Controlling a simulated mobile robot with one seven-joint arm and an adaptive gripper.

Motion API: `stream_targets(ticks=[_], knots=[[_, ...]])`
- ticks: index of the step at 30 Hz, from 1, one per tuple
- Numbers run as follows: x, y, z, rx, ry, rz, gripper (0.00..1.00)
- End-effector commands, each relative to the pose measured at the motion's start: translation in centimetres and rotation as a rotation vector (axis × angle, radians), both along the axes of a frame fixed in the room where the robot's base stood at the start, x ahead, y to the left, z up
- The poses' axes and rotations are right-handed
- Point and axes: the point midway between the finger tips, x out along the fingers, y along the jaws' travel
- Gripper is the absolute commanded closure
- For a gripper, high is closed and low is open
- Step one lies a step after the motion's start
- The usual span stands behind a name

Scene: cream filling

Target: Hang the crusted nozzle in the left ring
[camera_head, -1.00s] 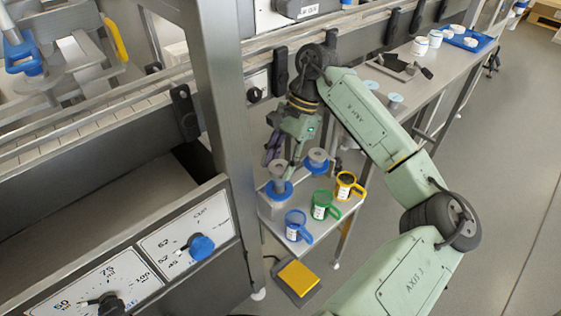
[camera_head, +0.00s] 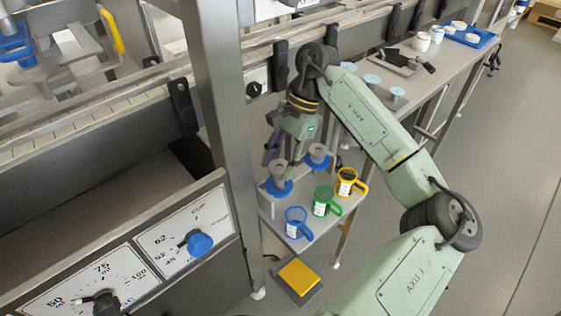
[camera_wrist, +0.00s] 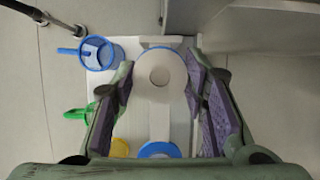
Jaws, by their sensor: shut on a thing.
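The nozzle (camera_head: 278,169), a grey flared piece, stands upright in the left blue ring (camera_head: 279,190) of a small stand. In the wrist view the nozzle (camera_wrist: 160,70) shows from above as a pale disc with a round opening, with the blue ring's edge behind it. My gripper (camera_head: 281,158) is at the nozzle's top, its purple-padded fingers on either side; it also shows in the wrist view (camera_wrist: 157,88). The right blue ring (camera_head: 318,164) holds another grey piece. I cannot make out any crust. The fingers' contact is partly hidden.
Blue (camera_head: 297,223), green (camera_head: 323,201) and yellow (camera_head: 347,183) handled cups stand beside the rings on a small table (camera_head: 322,226). A steel post (camera_head: 220,120) rises close on the left. A yellow pedal (camera_head: 299,277) lies on the floor.

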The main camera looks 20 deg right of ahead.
Motion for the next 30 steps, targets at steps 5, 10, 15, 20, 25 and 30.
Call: stream_targets(ticks=[5, 10, 15, 20, 25, 30], knots=[[0.0, 0.0, -0.3, 0.0, -0.001, 0.0, 0.94], [0.0, 0.0, -0.2, 0.0, 0.0, 0.0, 0.94], [0.0, 0.0, -0.2, 0.0, 0.0, 0.0, 0.94], [0.0, 0.0, -0.4, 0.0, 0.0, 0.0, 0.94], [0.0, 0.0, -0.9, 0.0, 0.0, 0.0, 0.94], [0.0, 0.0, -1.3, 0.0, 0.0, 0.0, 0.94]])
